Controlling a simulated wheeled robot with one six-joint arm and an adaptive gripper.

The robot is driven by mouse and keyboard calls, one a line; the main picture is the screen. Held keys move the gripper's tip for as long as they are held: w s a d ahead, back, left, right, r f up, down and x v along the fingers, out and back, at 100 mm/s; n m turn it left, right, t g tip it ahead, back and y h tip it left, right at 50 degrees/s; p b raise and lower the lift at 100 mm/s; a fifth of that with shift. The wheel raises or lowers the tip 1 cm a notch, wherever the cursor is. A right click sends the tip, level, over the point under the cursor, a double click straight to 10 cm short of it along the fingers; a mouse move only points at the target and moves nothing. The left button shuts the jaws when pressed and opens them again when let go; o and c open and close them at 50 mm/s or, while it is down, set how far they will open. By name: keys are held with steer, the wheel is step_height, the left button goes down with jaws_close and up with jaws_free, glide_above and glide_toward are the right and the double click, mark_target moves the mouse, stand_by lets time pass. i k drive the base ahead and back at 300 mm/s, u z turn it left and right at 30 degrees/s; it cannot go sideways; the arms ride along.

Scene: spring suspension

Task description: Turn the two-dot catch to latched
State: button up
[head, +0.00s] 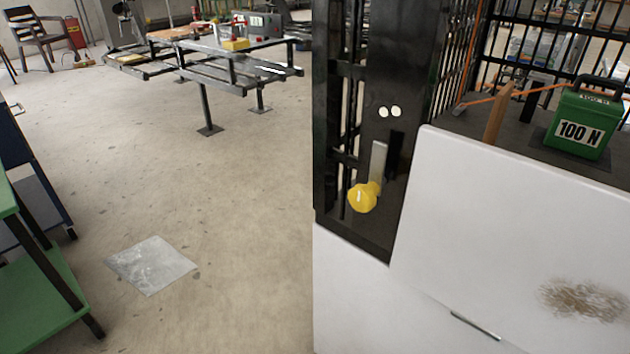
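The two-dot catch (362,198) has a yellow rounded knob low on a black upright metal plate (350,100). Two white dots (389,112) mark the plate above it. A grey metal strip (378,161) stands upright just above the knob, with a darker black piece (395,155) to its right. I cannot tell from this view whether the catch is latched. My gripper is not in view.
A white panel (480,220) with a brown stain stands close at the right of the catch. A green 100 N weight (580,122) sits behind it among black bars. Open floor (230,220) lies left; a green-topped bench (50,290) stands far left.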

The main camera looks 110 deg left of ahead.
mark_target(362, 198)
steer(key=u, duration=0.85)
steer(key=k, duration=0.15)
steer(key=u, duration=4.35)
steer(key=k, duration=1.15)
steer(key=z, duration=1.7)
steer(key=i, duration=0.5)
